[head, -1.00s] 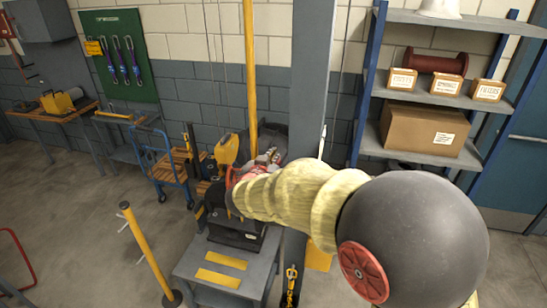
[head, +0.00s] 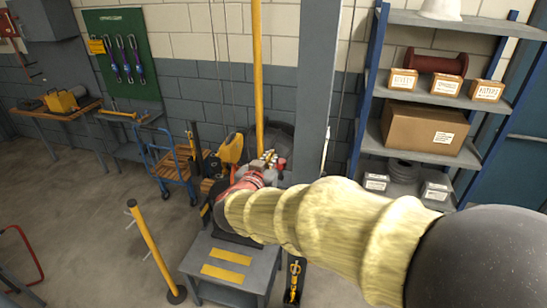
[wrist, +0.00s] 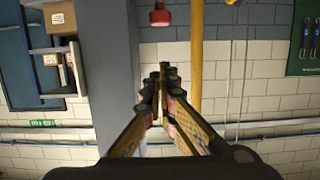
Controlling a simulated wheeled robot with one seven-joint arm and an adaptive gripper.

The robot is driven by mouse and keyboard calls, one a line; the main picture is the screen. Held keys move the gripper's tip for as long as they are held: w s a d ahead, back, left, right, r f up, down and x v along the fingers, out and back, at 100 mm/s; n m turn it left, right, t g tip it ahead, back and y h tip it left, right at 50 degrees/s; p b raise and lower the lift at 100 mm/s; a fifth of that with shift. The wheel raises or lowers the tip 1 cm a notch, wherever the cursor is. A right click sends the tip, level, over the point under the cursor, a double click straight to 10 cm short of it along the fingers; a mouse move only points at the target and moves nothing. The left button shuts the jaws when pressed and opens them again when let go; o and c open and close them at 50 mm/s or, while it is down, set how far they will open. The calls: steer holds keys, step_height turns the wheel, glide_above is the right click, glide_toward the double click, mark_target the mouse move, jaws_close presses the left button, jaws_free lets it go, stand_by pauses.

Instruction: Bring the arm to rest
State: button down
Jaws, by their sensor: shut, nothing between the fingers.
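My gripper (wrist: 160,78) is in the middle of the wrist view, with its two long fingers meeting at the tips and nothing between them. It points toward the wall, above the floor-level things. In the head view, my yellow-sleeved arm reaches in from the lower right, and the gripper end (head: 270,158) shows only partly beyond its red section. A small grey table (head: 232,284) with yellow strips stands below the arm. A dark casing (head: 228,228) on it is mostly hidden behind the arm.
A grey pillar (head: 313,90) and a yellow pole (head: 257,70) stand close to the gripper. A shelf (head: 440,90) with boxes is at the right. A yellow post (head: 155,250) and a blue cart (head: 165,170) stand at the left.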

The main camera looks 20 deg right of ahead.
stand_by(0.4)
steer(key=a+f+n+y, duration=0.2)
steer(key=a+f+y, duration=0.15)
steer(key=a, duration=0.35)
steer(key=a+f+n+y, duration=0.1)
steer(key=a+f+y, duration=0.2)
steer(key=a+y, duration=0.3)
steer(key=s+a+f+n+g+y+b, duration=0.35)
steer(key=s+a+f, duration=0.3)
steer(key=s, duration=0.25)
steer(key=s+d+f+g+h+b, duration=0.1)
steer(key=s+d+f+h+b, duration=0.1)
steer(key=s+d+f+b, duration=0.4)
steer(key=s+d+f+g+h+b, duration=0.2)
steer(key=s+d+f+b, duration=0.4)
steer(key=s, duration=1)
steer(key=d+b, duration=0.3)
steer(key=b, duration=0.2)
steer(key=shift+d+f+n, duration=0.15)
steer(key=shift+n, duration=0.2)
